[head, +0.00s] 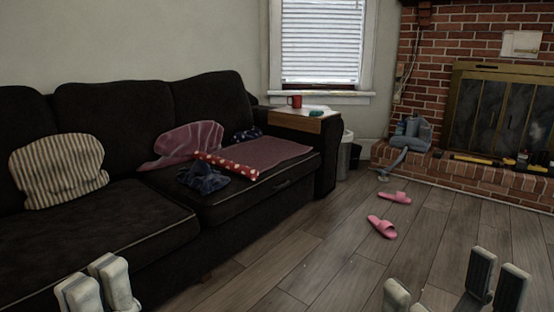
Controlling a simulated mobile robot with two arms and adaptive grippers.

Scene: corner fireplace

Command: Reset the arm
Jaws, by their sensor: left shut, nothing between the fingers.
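My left gripper (97,282) shows at the bottom left edge, in front of the dark sofa. Its pale fingers are shut, with nothing between them. My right gripper (452,285) is at the bottom right, over the wood floor. Its pale finger parts and dark finger parts stand apart, with an empty gap between them, so it looks open. The lower parts of both grippers and both arms are cut off by the frame. Neither gripper visibly touches anything.
A dark sofa (90,222) fills the left, with a striped pillow (58,170) and cloths. Pink slippers (382,227) lie on the floor. A brick fireplace (425,65) stands at right. The middle floor is mostly clear.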

